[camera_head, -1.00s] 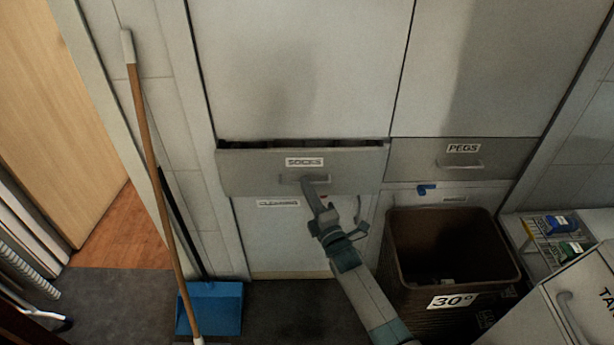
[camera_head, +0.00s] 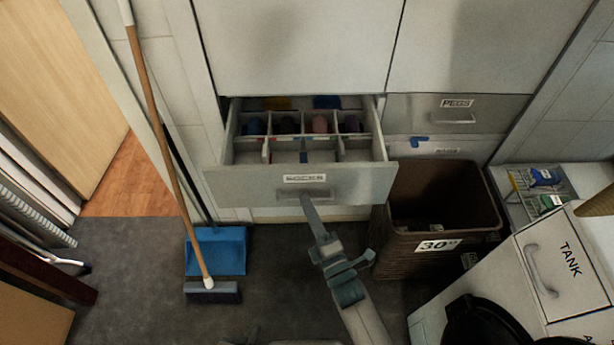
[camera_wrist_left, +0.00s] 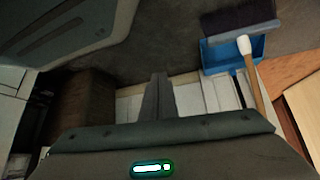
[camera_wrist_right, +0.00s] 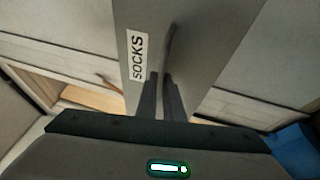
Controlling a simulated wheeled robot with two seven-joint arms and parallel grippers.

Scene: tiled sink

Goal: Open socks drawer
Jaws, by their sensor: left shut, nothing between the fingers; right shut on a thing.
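The grey drawer labelled SOCKS (camera_head: 240,184) is pulled well out of the cabinet in the head view. Its divided inside shows, with small dark, blue and reddish items in the rear compartments. Its handle (camera_head: 318,195) is at the front centre, under the label. My right gripper (camera_head: 308,203) is shut on this handle; the right wrist view shows the fingers (camera_wrist_right: 163,90) at the handle (camera_wrist_right: 172,45) beside the SOCKS label (camera_wrist_right: 137,56). My left gripper (camera_wrist_left: 158,92) is shut and empty in the left wrist view. I cannot make it out in the head view.
A closed PEGS drawer (camera_head: 500,113) is to the right. A brown basket marked 30° (camera_head: 435,246) stands below it, close to the open drawer's right corner. A broom (camera_head: 165,130) and blue dustpan (camera_head: 222,250) are at left. A white TANK unit (camera_head: 550,262) is at lower right.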

